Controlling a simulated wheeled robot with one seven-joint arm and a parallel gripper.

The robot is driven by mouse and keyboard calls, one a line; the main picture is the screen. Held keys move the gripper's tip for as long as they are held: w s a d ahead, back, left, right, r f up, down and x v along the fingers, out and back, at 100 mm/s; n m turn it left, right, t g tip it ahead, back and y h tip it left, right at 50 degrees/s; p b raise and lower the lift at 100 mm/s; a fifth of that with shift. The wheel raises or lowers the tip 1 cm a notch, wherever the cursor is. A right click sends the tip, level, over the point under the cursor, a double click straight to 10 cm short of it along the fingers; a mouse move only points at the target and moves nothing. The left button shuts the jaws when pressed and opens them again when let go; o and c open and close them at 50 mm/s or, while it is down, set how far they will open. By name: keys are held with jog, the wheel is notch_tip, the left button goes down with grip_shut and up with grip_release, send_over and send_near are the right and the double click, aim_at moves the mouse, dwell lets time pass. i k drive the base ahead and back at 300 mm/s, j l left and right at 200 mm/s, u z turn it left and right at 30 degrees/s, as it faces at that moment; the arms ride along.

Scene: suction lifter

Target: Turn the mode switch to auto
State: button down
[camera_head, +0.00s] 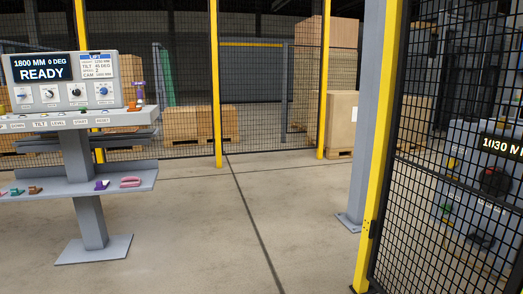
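A grey control panel (65,78) stands on a pedestal at the left. Its display (42,67) reads "1800 MM 0 DEG READY". Several rotary knobs sit in a row below it, among them a left knob (22,95), two middle knobs (48,93) (76,92) and a right knob (103,90). Their labels are too small to read, so I cannot tell which is the mode switch or how it is set. My gripper is not in view.
The console's shelf (145,182) holds small coloured objects. Yellow-posted mesh fencing (217,90) runs behind it. A grey column (368,110) and a mesh panel (440,150) stand at the right, with a grey machine (470,140) behind the mesh. The middle floor (220,230) is clear.

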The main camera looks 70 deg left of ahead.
aim_at(50, 94)
jog(key=u, duration=4.05)
jog(key=i, duration=2.15)
